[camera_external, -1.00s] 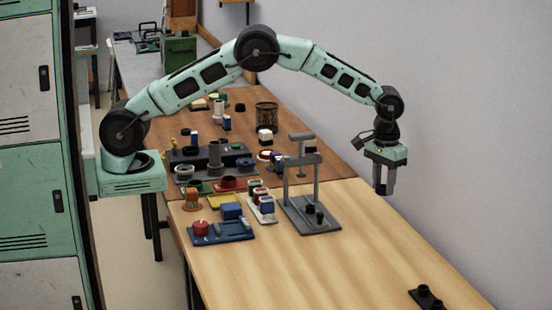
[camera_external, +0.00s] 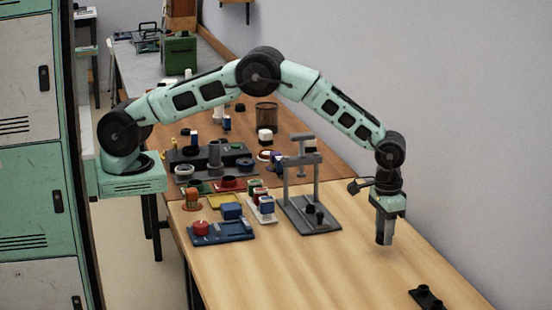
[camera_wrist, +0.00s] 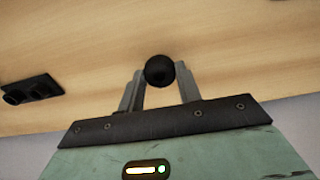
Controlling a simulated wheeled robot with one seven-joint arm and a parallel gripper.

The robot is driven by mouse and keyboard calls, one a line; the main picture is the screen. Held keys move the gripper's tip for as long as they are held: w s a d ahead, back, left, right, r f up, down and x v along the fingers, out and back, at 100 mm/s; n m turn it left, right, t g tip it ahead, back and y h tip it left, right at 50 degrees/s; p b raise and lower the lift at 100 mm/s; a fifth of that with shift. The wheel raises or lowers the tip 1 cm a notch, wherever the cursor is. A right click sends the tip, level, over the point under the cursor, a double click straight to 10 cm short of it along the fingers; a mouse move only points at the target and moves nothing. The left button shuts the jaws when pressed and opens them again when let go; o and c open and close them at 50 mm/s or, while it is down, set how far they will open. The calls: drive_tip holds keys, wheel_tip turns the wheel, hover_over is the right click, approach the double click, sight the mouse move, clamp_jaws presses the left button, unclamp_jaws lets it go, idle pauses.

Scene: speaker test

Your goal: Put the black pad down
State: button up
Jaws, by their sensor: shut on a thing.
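My gripper (camera_external: 384,238) points down over the right part of the light wooden table in the external view. In the wrist view my gripper (camera_wrist: 160,75) has its two grey fingers closed on a round black thing, the black pad (camera_wrist: 159,70). The pad sits between the fingertips, with bare wood behind it. How far it is above the table is hard to tell. In the external view the fingers hide most or all of the pad.
A dark block with round posts (camera_external: 427,298) lies at the front right; it also shows in the wrist view (camera_wrist: 32,90). A grey press stand (camera_external: 312,214) and a blue tray (camera_external: 232,235) stand left of my gripper. The wall is close on the right. Bare wood surrounds the gripper.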

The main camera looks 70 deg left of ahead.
drive_tip(key=shift+f, duration=1.35)
drive_tip(key=shift+f, duration=0.1)
drive_tip(key=o, duration=1)
drive_tip(key=shift+c, duration=0.2)
wheel_tip(320, 180, up, 12)
drive_tip(key=shift+b, duration=0.3)
